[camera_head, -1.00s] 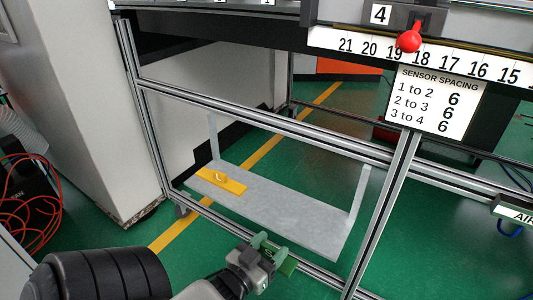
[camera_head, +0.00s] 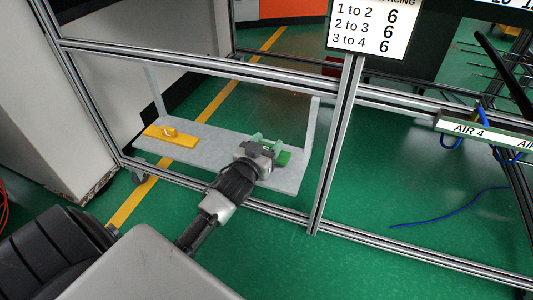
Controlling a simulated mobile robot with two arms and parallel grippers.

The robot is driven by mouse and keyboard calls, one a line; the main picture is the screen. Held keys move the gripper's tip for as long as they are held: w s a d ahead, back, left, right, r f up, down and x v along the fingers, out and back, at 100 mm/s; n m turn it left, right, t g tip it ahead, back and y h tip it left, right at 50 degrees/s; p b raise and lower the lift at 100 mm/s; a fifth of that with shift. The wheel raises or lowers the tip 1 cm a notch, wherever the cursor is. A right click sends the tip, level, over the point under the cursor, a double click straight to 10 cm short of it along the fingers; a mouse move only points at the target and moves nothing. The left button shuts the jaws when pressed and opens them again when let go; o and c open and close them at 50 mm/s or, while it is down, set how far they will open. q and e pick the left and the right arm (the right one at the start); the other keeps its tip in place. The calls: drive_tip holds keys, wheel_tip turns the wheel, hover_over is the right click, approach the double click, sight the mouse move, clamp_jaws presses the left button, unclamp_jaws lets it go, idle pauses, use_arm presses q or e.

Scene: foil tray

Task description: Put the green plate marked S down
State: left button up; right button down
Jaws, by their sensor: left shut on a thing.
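The green plate (camera_head: 284,158) shows at the tip of my left gripper (camera_head: 264,145), which is shut on it. Its S marking cannot be made out. The plate is over the right part of a grey metal shelf (camera_head: 222,160); I cannot tell whether it touches the shelf. My left arm reaches in from the lower left and covers part of the shelf's front edge. My right gripper is not in view.
A yellow plate (camera_head: 171,136) lies on the shelf's left end. The shelf hangs in an aluminium frame, with a front rail (camera_head: 200,185) and an upright post (camera_head: 337,140) to the right. Bare shelf lies between the yellow and green plates.

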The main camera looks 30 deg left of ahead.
use_arm(q)
wheel_tip(320, 180, down, 2)
drive_tip(key=shift+f+b, duration=0.25)
drive_tip(key=shift+b, duration=0.2)
drive_tip(key=shift+f, duration=0.25)
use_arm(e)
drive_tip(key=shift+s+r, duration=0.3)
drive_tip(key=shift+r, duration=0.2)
use_arm(q)
drive_tip(key=shift+f, duration=0.1)
drive_tip(key=o, duration=1)
drive_tip(key=shift+c, duration=0.2)
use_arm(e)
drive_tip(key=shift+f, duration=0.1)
